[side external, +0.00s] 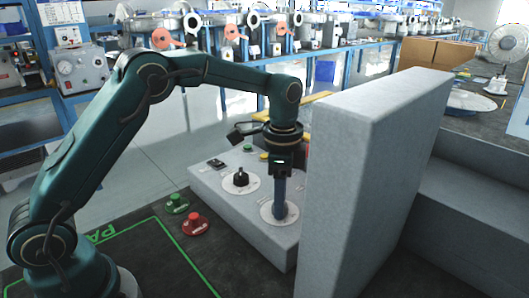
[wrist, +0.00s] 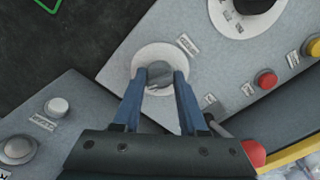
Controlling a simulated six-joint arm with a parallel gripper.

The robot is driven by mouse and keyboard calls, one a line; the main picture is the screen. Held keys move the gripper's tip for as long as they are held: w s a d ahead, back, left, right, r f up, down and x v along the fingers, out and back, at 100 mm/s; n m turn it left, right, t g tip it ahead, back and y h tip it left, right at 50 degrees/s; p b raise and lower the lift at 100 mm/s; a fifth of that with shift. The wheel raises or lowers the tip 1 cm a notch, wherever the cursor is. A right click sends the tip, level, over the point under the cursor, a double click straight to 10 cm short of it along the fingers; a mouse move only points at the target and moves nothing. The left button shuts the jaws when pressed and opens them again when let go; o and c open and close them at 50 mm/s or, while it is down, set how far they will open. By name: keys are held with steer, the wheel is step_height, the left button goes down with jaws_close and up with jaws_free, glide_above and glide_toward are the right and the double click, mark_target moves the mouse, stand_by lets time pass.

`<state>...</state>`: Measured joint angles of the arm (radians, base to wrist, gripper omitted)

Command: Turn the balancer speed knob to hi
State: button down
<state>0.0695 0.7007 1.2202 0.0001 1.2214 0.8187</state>
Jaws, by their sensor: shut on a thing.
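A grey knob (wrist: 160,73) stands on a round white dial plate (wrist: 143,57) on the grey panel. The blue fingers of my gripper (wrist: 162,82) are shut on this knob, one on each side. In the side view my gripper (side external: 279,213) points straight down at the same dial plate (side external: 266,212), and the fingers hide the knob. Small labels lie beside the dial, but I cannot read them or the knob's setting. A second knob, black (side external: 241,178), stands on another white dial to the left; that dial shows partly at the wrist view's top edge (wrist: 219,12).
A tall grey block (side external: 360,170) rises close to the right of my gripper. The panel also carries a red button (wrist: 266,79), a yellow button (wrist: 313,46) and a black switch (side external: 215,163). Green (side external: 176,204) and red (side external: 195,223) buttons sit on the dark bench.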

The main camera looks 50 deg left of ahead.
steer(key=shift+c, duration=2.3)
jaws_free()
steer(key=shift+r, duration=2.6)
